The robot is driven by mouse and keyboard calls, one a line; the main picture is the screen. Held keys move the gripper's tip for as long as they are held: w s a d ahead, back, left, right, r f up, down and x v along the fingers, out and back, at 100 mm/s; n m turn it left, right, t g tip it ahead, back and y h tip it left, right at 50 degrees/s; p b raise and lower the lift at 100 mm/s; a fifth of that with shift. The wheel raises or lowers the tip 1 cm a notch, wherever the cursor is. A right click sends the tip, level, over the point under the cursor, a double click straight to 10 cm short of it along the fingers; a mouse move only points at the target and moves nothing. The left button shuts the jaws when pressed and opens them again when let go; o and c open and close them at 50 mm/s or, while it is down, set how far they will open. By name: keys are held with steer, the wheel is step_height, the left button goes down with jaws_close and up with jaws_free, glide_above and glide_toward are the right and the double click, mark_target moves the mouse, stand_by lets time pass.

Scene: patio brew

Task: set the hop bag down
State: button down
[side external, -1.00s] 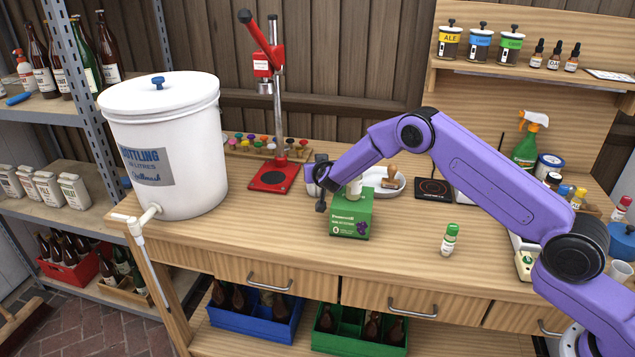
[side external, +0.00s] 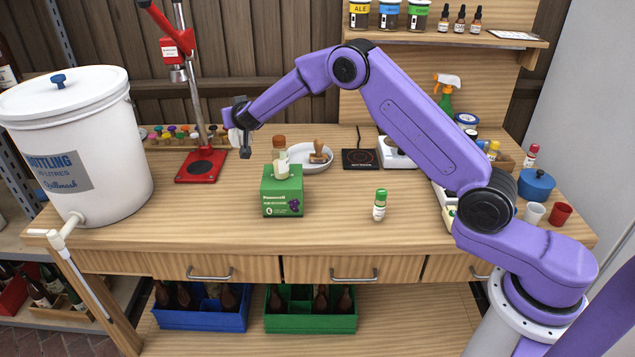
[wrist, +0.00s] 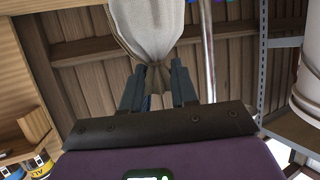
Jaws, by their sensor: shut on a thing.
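The hop bag (wrist: 150,25) is a pale cloth bag with a gathered neck, seen in the wrist view. My gripper (wrist: 157,85) is shut on the bag's neck. In the side view my gripper (side external: 240,125) is above the bench, left of and higher than the green box, with a small whitish part of the bag (side external: 230,128) showing beside it. Most of the bag is hidden there by the gripper. The bag appears clear of the bench top (side external: 335,240).
A green box (side external: 283,195) with a bottle (side external: 280,158) at it stands below and right of my gripper. A red capper (side external: 200,165) and white bucket (side external: 80,140) are to the left. A white dish (side external: 325,164) with a stamp and a green-capped bottle (side external: 380,205) are right.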

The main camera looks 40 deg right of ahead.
step_height(320, 180, up, 4)
steer(key=shift+f, duration=0.1)
steer(key=s+d+m+g+h, duration=0.2)
steer(key=s+d+m+h, duration=0.15)
steer(key=s, duration=0.65)
steer(key=s+d+m+g+h, duration=0.2)
steer(key=s+d+m+g, duration=0.15)
steer(key=s, duration=0.55)
steer(key=s+d+m+g+h, duration=0.2)
steer(key=s+d, duration=0.3)
steer(key=s, duration=0.5)
steer(key=shift+w+a+f, duration=0.1)
steer(key=shift+f, duration=2.35)
steer(key=shift+w+a+f, duration=0.1)
steer(key=shift+w+f, duration=0.05)
steer(key=shift+f, duration=2.3)
steer(key=shift+w+a+f, duration=0.1)
steer(key=shift+f, duration=2.35)
steer(key=shift+f, duration=0.1)
steer(key=c, duration=0.9)
jaws_free()
